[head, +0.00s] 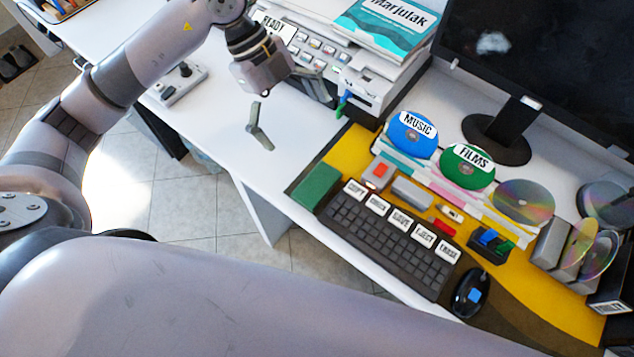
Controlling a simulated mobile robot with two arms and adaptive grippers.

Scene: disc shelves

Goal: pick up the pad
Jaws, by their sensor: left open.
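A flat green block (315,186), which looks like the pad, lies at the left end of the yellow and brown desk mat (350,151), beside the keyboard. Its whole top shows. My left gripper (300,125) is above the white desk, up and to the left of the green block. Its fingers are spread apart with nothing between them, and it is clear of the block. My right gripper is not in view.
A dark keyboard (385,240) with labelled keys lies right of the block, with a mouse (470,293) beyond it. A printer-like device (368,88) stands behind the gripper. Discs and a monitor (550,60) are at the right. The desk left of the block is bare.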

